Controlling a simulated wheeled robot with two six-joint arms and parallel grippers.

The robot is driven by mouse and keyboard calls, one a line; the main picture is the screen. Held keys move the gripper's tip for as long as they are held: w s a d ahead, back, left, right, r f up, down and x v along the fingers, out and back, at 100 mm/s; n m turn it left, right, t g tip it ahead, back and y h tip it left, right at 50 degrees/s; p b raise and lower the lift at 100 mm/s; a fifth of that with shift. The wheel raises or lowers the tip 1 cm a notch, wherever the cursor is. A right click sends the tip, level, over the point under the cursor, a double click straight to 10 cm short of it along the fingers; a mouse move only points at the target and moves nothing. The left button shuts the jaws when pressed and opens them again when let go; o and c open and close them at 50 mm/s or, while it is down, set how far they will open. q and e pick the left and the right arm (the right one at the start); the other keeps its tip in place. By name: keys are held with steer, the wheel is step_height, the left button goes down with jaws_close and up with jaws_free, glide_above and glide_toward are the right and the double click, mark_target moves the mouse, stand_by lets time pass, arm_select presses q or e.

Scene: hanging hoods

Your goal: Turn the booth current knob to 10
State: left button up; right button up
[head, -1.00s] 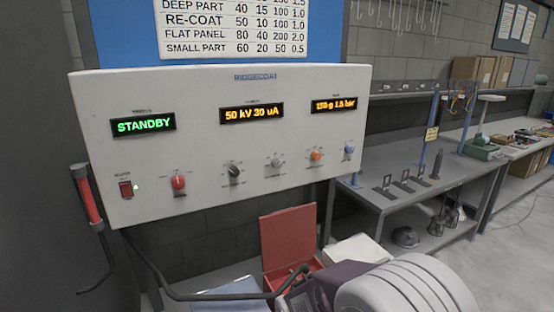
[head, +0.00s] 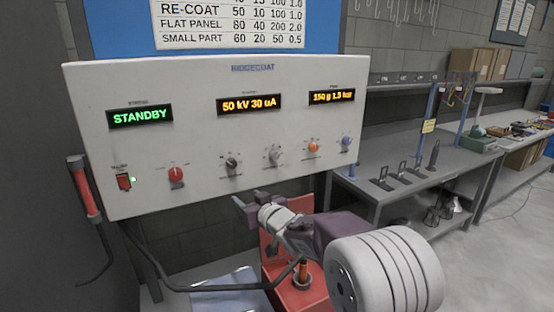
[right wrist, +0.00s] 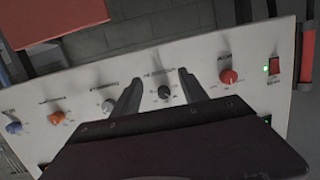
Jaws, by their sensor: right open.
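The white control panel (head: 215,135) carries a row of several knobs. From left to right these are a red knob (head: 176,174), a black knob (head: 232,163), a grey knob (head: 275,156), an orange knob (head: 313,147) and a blue one. Their labels are too small to read. The middle display (head: 250,104) reads 50 kV 30 uA. My right gripper (head: 254,203) is open and empty below the panel's lower edge, under the black and grey knobs. In the right wrist view, the black knob (right wrist: 164,92) appears between its spread fingers, with the grey knob (right wrist: 108,105) beside them. My left gripper is out of view.
A red box (head: 290,292) stands below. A grey bench (head: 400,165) extends right.

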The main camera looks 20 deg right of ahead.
steer(key=w+d+r+n+t, duration=0.1)
steer(key=w+d+r+t, duration=0.2)
steer(key=d+r, duration=0.3)
steer(key=m+h, duration=0.1)
steer(key=h, duration=0.1)
glide_toward(276, 156)
steer(key=shift+g, duration=0.3)
steer(key=w, duration=0.2)
steer(key=w+p, duration=0.1)
steer(key=w, duration=0.2)
steer(key=w+p, duration=0.1)
steer(key=w, duration=0.2)
steer(key=shift+d+r, duration=0.1)
steer(key=shift+r, duration=0.15)
steer(key=shift+w, duration=0.2)
